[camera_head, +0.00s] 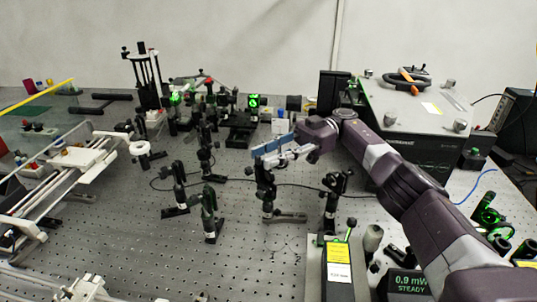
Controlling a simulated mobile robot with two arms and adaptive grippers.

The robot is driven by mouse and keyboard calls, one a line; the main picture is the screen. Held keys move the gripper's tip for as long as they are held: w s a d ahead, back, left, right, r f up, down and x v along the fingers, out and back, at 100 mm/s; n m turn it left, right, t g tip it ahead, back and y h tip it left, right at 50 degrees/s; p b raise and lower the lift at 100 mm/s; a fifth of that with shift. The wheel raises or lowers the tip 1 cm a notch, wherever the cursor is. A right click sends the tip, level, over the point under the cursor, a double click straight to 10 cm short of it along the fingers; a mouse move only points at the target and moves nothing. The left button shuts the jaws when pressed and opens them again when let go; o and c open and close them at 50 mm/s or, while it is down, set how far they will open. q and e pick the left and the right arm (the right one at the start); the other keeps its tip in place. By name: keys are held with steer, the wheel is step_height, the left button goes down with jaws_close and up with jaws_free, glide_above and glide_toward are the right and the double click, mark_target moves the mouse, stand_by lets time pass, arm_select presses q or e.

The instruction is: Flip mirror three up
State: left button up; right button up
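My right gripper (274,158) reaches in from the right, with its silver fingers at the top of a black post-mounted optic (266,185) near the middle of the bench. A blue bar (270,145) shows at the fingers; I cannot tell whether it belongs to the mount or to the gripper. Other black post mounts stand nearby: two to the left (178,190) (210,212) and one to the right (333,200). I cannot read which one is mirror three. Whether my fingers touch the mount or are shut is too small to tell. My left gripper is not in view.
A perforated optical table (120,240) fills the foreground. A silver rail assembly (60,170) stands at the left. A large dark box (420,130) stands at the back right. A meter (406,284) reads 0.9 mW STEADY. A black cable crosses behind the mounts.

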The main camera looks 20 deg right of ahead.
step_height(320, 180, up, 10)
stand_by(0.6)
stand_by(0.4)
